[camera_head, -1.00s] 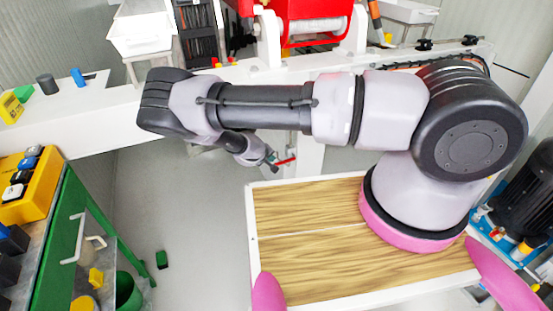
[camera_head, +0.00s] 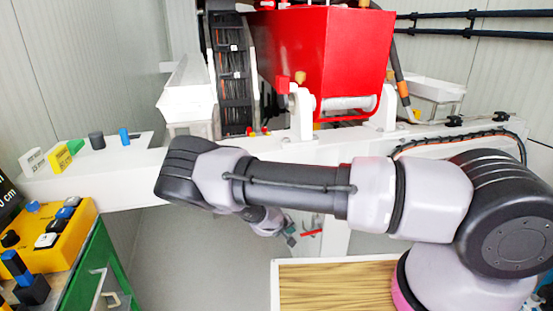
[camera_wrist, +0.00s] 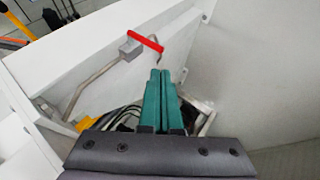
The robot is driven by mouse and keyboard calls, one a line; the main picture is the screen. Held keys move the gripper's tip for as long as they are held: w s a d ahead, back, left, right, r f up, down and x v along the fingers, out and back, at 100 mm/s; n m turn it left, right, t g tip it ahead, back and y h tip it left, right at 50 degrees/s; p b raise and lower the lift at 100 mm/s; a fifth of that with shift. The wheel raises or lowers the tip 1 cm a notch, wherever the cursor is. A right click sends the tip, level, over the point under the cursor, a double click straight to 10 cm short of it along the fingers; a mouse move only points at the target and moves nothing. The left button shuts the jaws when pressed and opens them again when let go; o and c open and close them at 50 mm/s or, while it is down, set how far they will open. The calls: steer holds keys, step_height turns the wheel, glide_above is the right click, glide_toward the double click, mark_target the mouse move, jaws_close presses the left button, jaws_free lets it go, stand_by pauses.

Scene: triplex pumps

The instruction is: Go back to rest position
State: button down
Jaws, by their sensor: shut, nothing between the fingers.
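My gripper (camera_head: 291,240) hangs below my bent arm in the head view, small and partly hidden by the forearm. In the wrist view its two green fingers (camera_wrist: 160,72) lie together with nothing between them. A red-handled lever (camera_wrist: 146,41) on a grey fitting shows just beyond the fingertips in that view, apart from them as far as I can tell. The red handle also shows beside my gripper in the head view (camera_head: 311,233).
A white beam (camera_head: 110,185) crosses behind my arm, carrying small coloured blocks at left. A red hopper (camera_head: 325,50) stands above it. A yellow button box (camera_head: 60,240) is at left. Grey floor (camera_head: 190,260) is open below the arm.

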steer(key=s+d+r+m+g+y, duration=0.2)
steer(key=r+m+y, duration=0.2)
steer(key=r, duration=1.6)
steer(key=s+d+r+m+g+y, duration=0.1)
steer(key=d+r+m+g+y, duration=0.2)
steer(key=r, duration=1.7)
steer(key=s+d+r+t, duration=0.1)
steer(key=s+d+r, duration=0.3)
steer(key=s+r, duration=0.3)
steer(key=s+d+r+m+t, duration=0.1)
steer(key=s+d+r+t, duration=0.1)
steer(key=s+d+r, duration=0.2)
steer(key=s+d+r+t, duration=0.2)
steer(key=s+d+r, duration=0.2)
steer(key=s+r, duration=0.6)
steer(key=shift+s+d+r+m, duration=0.2)
steer(key=shift+s+m, duration=0.2)
steer(key=shift+s, duration=0.1)
